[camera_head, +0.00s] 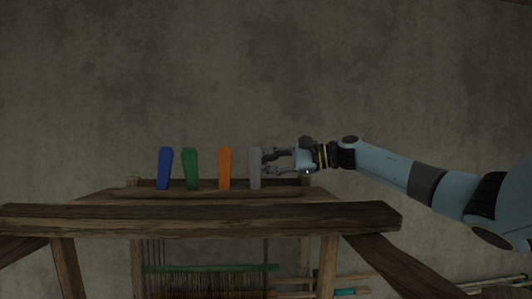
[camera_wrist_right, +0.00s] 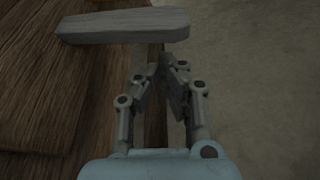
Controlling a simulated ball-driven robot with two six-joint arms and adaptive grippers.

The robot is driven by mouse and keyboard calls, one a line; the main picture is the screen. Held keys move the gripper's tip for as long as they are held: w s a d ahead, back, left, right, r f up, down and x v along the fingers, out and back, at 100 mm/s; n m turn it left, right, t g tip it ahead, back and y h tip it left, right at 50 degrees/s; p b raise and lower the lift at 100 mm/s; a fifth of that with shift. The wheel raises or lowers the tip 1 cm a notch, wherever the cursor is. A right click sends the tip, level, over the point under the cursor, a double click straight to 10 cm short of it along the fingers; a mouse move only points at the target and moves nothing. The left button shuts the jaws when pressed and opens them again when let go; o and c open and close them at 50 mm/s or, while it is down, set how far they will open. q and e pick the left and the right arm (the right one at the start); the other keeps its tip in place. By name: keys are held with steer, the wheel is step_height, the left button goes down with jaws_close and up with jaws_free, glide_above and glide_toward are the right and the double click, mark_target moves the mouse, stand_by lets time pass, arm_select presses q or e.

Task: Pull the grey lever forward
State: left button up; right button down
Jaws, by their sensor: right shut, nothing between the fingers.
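The grey lever (camera_head: 255,168) stands upright at the right end of a row of levers on the wooden loom. My right gripper (camera_head: 268,164) is just to the right of it in the head view. In the right wrist view the grey lever (camera_wrist_right: 125,25) lies across the top, beyond the fingertips. There the right gripper (camera_wrist_right: 164,62) has its fingertips together with nothing between them. I cannot tell whether the fingers touch the lever. My left gripper is not in view.
An orange lever (camera_head: 225,168), a green lever (camera_head: 190,169) and a blue lever (camera_head: 165,168) stand to the left of the grey one. A thick wooden beam (camera_head: 200,219) crosses in front. The floor beyond the levers is clear.

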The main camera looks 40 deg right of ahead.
steer(key=shift+s+a+r+p, duration=0.3)
steer(key=shift+s+r, duration=0.05)
steer(key=shift+s, duration=0.2)
steer(key=shift+a, duration=0.15)
